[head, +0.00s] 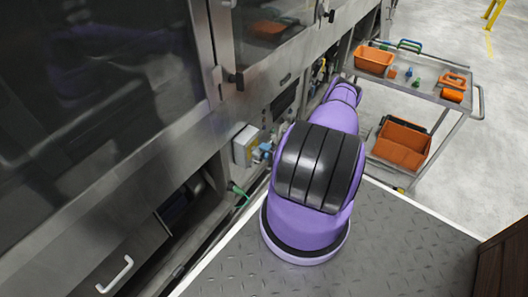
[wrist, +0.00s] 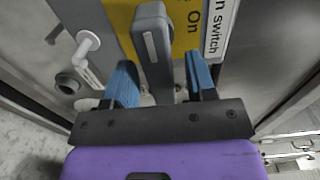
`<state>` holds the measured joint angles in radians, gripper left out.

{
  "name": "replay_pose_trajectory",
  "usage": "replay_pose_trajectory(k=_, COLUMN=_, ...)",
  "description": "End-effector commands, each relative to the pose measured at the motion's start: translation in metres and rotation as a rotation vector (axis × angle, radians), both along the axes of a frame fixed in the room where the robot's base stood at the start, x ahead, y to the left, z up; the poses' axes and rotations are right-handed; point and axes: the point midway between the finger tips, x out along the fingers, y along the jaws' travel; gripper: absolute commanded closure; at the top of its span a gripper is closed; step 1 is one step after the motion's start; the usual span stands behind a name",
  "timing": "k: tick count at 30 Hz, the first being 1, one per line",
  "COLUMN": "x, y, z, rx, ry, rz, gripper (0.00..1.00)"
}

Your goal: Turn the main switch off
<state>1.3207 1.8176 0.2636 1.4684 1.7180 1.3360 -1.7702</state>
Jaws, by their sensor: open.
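The main switch shows in the wrist view as a grey lever handle (wrist: 152,45) with a pale stripe, on a yellow plate (wrist: 186,28) marked "On". A white label (wrist: 218,30) beside it ends in "n switch". My gripper (wrist: 160,82) is open, its two blue fingers on either side of the lower part of the handle. I see gaps on both sides; contact cannot be made out.
A white lever-like fitting (wrist: 86,45) and a dark round knob (wrist: 67,83) sit left of the handle. In the head view a metal cart (head: 430,90) with orange bins (head: 401,145) stands at the right. A grey box (head: 245,146) is on the machine front.

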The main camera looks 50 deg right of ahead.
Motion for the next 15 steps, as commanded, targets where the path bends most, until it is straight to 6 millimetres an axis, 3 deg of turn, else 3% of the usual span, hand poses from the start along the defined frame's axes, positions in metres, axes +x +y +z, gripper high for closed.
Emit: replay_pose_trajectory(k=15, x=-0.085, y=-0.007, z=0.0, rx=0.0, ry=0.001, rz=-0.002, gripper=0.49)
